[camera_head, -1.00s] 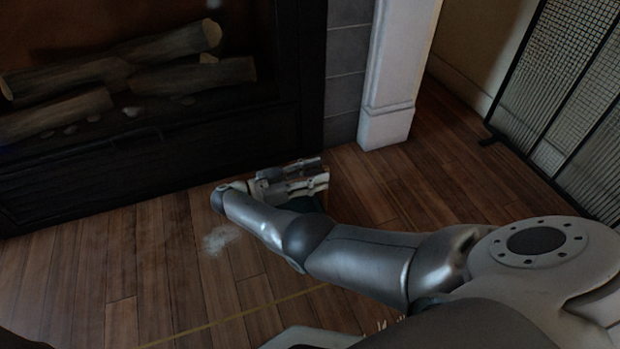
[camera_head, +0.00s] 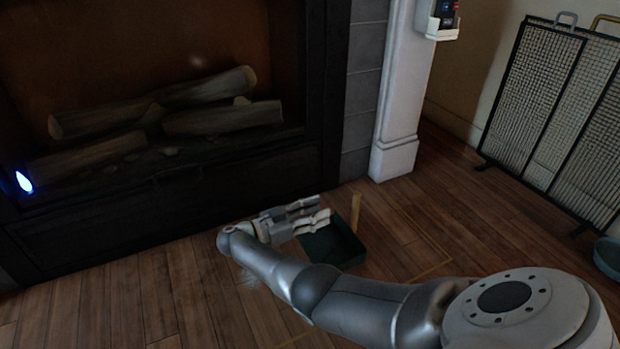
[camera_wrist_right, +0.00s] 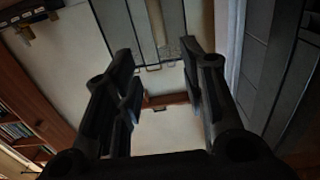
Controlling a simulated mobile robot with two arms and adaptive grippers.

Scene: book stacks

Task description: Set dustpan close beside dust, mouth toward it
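The dark green dustpan (camera_head: 335,245) lies on the wood floor, its open tray showing just beyond and right of my right gripper's fingertips. A short upright tan piece (camera_head: 355,210) at its back right looks like its handle. My right gripper (camera_head: 318,217) points right, low over the dustpan's left side. In the right wrist view its two fingers (camera_wrist_right: 160,70) stand apart with nothing visible between them. I cannot tell whether they touch the dustpan. A faint pale patch of dust (camera_head: 250,277) lies left of the dustpan, partly hidden by my right forearm. My left gripper is out of view.
The dark fireplace (camera_head: 170,205) with logs stands behind, beside a white pillar (camera_head: 397,130). A mesh screen (camera_head: 560,110) leans at the right, with a blue-grey round container (camera_head: 608,257) near it. Thin yellow lines mark the floor. Floor at left is clear.

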